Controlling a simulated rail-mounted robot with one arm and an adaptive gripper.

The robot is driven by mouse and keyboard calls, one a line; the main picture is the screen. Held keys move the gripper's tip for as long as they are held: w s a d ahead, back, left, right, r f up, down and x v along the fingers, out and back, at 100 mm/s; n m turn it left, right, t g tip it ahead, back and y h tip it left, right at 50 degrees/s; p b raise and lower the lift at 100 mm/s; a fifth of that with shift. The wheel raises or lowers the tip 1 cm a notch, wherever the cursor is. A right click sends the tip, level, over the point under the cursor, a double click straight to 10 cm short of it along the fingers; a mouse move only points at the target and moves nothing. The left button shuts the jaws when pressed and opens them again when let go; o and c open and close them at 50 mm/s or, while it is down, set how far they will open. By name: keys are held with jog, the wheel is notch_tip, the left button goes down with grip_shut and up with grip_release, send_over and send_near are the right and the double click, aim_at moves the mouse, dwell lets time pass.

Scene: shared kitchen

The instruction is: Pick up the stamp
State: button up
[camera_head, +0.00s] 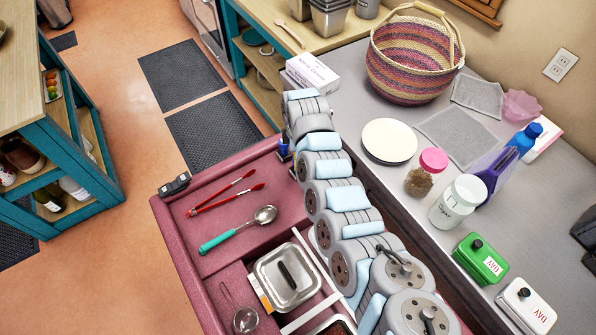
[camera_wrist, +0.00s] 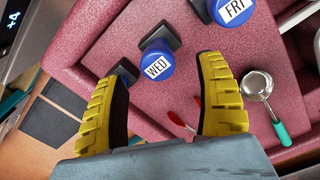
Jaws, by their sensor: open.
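In the wrist view, a stamp with a blue end marked WED (camera_wrist: 157,66) and a black handle sits between and just beyond my open yellow fingers. My gripper (camera_wrist: 166,74) is empty, with no finger seen touching the stamp. A second stamp, blue and marked FRI (camera_wrist: 235,10), is at the top edge. In the head view, a green stamp (camera_head: 481,259) and a white stamp (camera_head: 526,305), both marked DAY, lie on the grey counter. A small blue item (camera_head: 283,150) shows beside my arm at the drawer's far edge. My gripper is hidden behind my arm there.
The pink drawer (camera_head: 173,225) holds red tongs (camera_head: 226,193), a ladle (camera_head: 238,230) with a green handle and a lidded metal container (camera_head: 288,275). A black item (camera_head: 175,185) is on its left rim. Jars, a plate (camera_head: 389,140) and a basket (camera_head: 412,60) stand on the counter.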

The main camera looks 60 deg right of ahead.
jog(key=shift+d+f, duration=0.15)
jog(key=shift+f, duration=2.4)
grip_shut()
